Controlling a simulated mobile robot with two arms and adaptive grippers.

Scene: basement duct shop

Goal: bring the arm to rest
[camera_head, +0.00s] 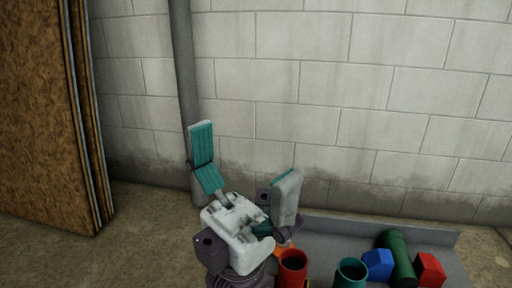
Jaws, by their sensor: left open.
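My left gripper (244,152) stands in the lower middle of the head view, with its fingers pointing up. Its white fingers with teal pads are spread wide, and nothing is between them. It shows in front of the block wall and the left end of a grey tray, and it hides part of that tray. My right gripper is not in view.
The grey tray (448,240) at lower right holds a red cup (292,268), a teal cup (351,274), a blue block (377,264), a green cylinder (397,256) and a red block (429,270). Brown boards (40,110) lean at left, near a grey pipe (183,80).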

